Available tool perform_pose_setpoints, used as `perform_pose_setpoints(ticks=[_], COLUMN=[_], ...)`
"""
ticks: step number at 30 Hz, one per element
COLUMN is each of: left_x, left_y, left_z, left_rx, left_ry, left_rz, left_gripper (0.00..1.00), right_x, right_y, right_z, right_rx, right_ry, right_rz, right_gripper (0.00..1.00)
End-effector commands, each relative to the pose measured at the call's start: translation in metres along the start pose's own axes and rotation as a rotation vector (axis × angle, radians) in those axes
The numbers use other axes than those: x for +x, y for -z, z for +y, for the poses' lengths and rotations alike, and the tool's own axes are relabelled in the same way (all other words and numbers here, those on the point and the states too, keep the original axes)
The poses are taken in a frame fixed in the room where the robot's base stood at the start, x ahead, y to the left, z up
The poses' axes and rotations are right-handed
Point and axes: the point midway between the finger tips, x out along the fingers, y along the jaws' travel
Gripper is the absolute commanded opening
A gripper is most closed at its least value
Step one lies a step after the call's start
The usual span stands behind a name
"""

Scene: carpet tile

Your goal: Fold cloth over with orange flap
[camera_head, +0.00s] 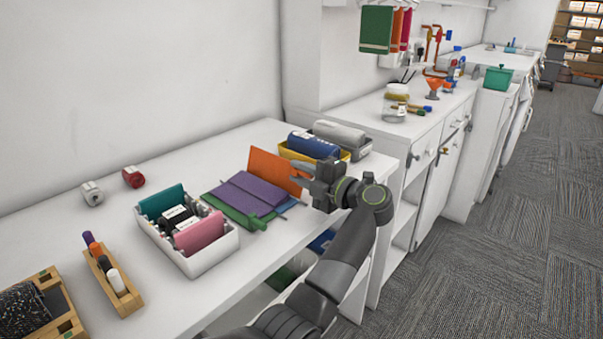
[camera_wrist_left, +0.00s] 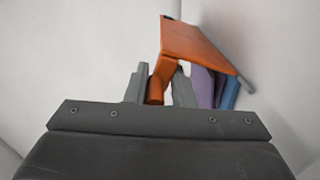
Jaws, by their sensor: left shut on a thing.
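The cloth is a layered stack on the white table, with a purple panel (camera_head: 250,195) on top and green and blue layers showing at its edges. Its orange flap (camera_head: 272,168) stands raised and tilted at the far right side of the purple panel. My left gripper (camera_head: 301,178) is at the flap's right edge. In the left wrist view, the gripper (camera_wrist_left: 160,88) is shut on an orange tab below the orange flap (camera_wrist_left: 195,45); the purple panel (camera_wrist_left: 202,86) shows behind it. My right gripper is not in view.
A yellow bin (camera_head: 285,153) with a blue roll (camera_head: 313,145) stands just behind the gripper, beside a grey bin. A white tray of rolled cloths (camera_head: 210,262) stands left of the cloth. A wooden marker holder (camera_head: 122,300) is at front left. The table behind the cloth is clear.

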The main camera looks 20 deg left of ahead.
Motion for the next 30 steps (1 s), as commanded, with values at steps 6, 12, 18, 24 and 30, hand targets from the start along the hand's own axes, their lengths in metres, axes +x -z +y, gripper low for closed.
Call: perform_pose_setpoints(ticks=[6, 12, 18, 24, 30], left_x=[0.002, 0.001, 0.0, -0.007, -0.043], left_y=[0.001, 0.0, 0.0, -0.001, -0.001], left_z=[0.011, 0.008, 0.005, 0.003, 0.002], left_rx=[-0.017, -0.012, -0.008, -0.006, -0.006], left_ry=[-0.018, -0.013, -0.009, -0.006, -0.004], left_rz=[0.001, 0.0, -0.001, -0.003, -0.005], left_gripper=[0.3, 0.36, 0.36, 0.36, 0.36], right_x=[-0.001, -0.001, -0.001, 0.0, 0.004], right_y=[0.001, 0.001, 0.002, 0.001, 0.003], right_z=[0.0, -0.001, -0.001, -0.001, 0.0], right_rx=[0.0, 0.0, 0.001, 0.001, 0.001], right_ry=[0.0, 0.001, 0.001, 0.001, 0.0], right_rz=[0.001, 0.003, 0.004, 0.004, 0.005], right_gripper=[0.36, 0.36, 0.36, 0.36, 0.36])
